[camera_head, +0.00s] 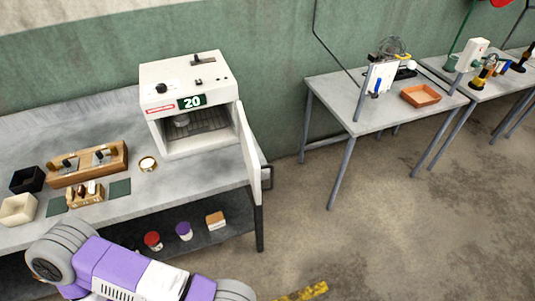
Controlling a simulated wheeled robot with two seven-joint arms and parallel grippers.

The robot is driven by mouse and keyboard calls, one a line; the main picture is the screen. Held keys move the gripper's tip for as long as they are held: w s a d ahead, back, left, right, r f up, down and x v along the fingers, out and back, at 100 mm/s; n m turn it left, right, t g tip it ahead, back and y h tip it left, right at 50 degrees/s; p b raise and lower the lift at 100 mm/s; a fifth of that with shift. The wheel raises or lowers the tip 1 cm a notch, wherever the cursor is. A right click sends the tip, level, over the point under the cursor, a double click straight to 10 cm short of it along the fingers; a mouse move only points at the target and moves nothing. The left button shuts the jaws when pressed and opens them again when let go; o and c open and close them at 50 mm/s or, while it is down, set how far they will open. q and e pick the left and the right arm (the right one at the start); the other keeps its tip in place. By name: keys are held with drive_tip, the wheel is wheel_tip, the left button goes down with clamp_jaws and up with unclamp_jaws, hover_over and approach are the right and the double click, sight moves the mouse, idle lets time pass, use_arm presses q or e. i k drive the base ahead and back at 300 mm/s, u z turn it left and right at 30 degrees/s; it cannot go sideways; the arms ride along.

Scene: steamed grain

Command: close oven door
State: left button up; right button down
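A white box oven (190,84) with a green display reading 20 stands at the right end of the near bench. Its door (248,150) is open, hinged at the oven's right front edge and swung out toward me, past the bench edge. Inside the oven's dark chamber a small metallic round item (181,120) sits near a wire rack (205,121). A purple and white arm of mine crosses the lower left, below the bench's front edge and apart from the door. Neither gripper shows in the view.
Several lidded jars stand on the shelf below. Open floor (370,240) lies to the right, before another table (345,98).

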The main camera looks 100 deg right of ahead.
sight(253, 168)
drive_tip(key=k, duration=1.45)
drive_tip(key=z, duration=2)
drive_tip(key=i, duration=0.55)
drive_tip(key=z, duration=0.25)
drive_tip(key=k, duration=0.5)
drive_tip(key=z, duration=1.2)
drive_tip(key=i, duration=0.7)
drive_tip(key=u, duration=0.55)
